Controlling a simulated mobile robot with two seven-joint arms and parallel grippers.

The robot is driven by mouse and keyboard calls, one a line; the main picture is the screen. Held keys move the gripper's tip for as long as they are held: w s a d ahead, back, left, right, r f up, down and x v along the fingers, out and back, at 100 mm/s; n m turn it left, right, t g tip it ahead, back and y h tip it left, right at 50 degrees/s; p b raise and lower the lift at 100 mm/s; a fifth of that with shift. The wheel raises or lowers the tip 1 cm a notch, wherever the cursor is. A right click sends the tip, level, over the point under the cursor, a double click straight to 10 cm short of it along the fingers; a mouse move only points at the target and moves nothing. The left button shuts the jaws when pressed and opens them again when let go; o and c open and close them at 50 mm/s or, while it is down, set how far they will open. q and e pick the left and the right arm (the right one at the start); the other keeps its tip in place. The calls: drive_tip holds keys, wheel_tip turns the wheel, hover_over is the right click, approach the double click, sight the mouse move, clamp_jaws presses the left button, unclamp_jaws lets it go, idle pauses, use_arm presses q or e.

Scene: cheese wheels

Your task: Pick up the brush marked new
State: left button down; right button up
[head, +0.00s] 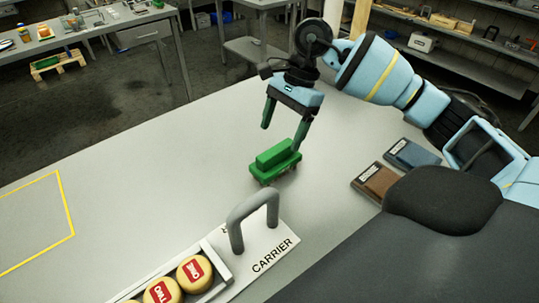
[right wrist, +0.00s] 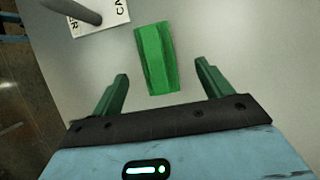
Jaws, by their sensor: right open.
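A green brush (head: 275,163) lies on the grey table (head: 150,160), with a raised green handle block on its top; no readable mark shows on it. My right gripper (head: 281,138) is open and empty, its green fingers pointing down just above and behind the brush. In the right wrist view the brush (right wrist: 156,58) lies ahead of and between the two open fingers (right wrist: 162,72), apart from both. My left gripper is not in view.
A carrier (head: 268,243) with a grey handle holds several cheese wheels (head: 194,273) at the front. A brown block (head: 375,183) and a blue block (head: 411,153), both with unreadable labels, lie to the right. Yellow tape (head: 68,205) marks the left. The table's middle is clear.

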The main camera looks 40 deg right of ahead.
sight(274, 160)
drive_tip(key=shift+s+a+f, duration=0.1)
drive_tip(key=shift+s, duration=0.05)
drive_tip(key=shift+s+a+f, duration=0.1)
drive_tip(key=shift+f, duration=0.2)
drive_tip(key=shift+a+f, duration=0.2)
drive_tip(key=shift+f, duration=0.25)
drive_tip(key=shift+a+f, duration=0.1)
drive_tip(key=shift+f, duration=0.25)
drive_tip(key=shift+a+f, duration=0.2)
drive_tip(key=shift+f, duration=0.3)
drive_tip(key=p+x, duration=0.1)
drive_tip(key=x, duration=0.3)
drive_tip(key=shift+s, duration=0.15)
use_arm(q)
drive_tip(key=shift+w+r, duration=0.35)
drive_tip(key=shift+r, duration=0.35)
use_arm(e)
drive_tip(key=shift+f, duration=0.1)
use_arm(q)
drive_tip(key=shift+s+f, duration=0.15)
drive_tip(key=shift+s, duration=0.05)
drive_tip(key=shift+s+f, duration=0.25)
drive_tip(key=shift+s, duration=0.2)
use_arm(e)
drive_tip(key=shift+f, duration=0.2)
